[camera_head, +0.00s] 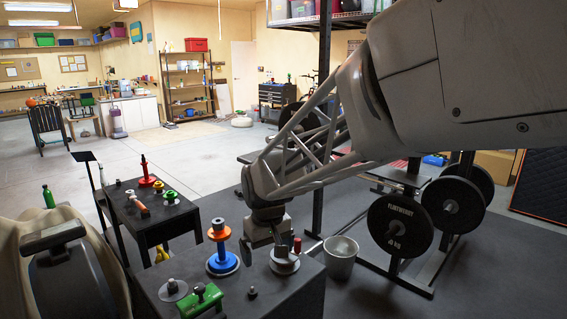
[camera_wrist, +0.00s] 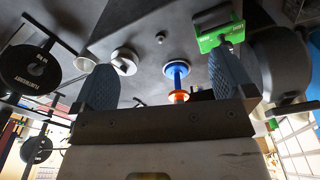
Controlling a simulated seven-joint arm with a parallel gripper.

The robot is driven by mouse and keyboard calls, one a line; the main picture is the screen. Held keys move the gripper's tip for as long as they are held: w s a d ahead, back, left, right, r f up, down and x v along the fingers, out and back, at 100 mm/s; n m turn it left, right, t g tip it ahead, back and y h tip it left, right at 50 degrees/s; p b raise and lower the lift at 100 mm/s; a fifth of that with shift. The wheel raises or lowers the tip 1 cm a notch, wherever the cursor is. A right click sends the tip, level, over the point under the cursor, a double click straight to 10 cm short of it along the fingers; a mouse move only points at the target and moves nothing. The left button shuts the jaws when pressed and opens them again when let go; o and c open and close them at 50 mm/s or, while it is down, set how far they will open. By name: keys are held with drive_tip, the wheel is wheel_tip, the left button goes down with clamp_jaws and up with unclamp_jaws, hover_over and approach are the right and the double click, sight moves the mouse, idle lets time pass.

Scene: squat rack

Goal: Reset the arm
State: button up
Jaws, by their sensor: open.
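My gripper (camera_head: 278,243) hangs from my arm above the near black table (camera_head: 300,300), close to a pale round disc (camera_head: 284,262). In the wrist view my gripper (camera_wrist: 165,80) has its two dark fingers spread wide apart, with nothing held between them. The blue and orange spool (camera_wrist: 178,75) shows between the fingers in that view, some way beyond them. The pale disc (camera_wrist: 125,60) shows beside the left finger. In the head view the spool (camera_head: 222,250) stands upright to the left of my gripper. Whether the gripper touches the disc cannot be told.
A green clamp-like tool (camera_head: 200,300), a grey disc (camera_head: 173,290) and a small knob (camera_head: 252,293) are on the near table. A metal bucket (camera_head: 341,258) stands right of it. The rack's weight plates (camera_head: 400,226) are further right. Another black table (camera_head: 150,222) stands behind left.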

drive_tip(key=s+d+r+m+t, duration=0.1)
drive_tip(key=s+d+r+m, duration=0.2)
drive_tip(key=s+d, duration=1.9)
drive_tip(key=s+m, duration=0.3)
drive_tip(key=shift+s+d+t+h, duration=0.15)
drive_tip(key=shift+s+t+h, duration=0.1)
drive_tip(key=shift+t+h, duration=0.05)
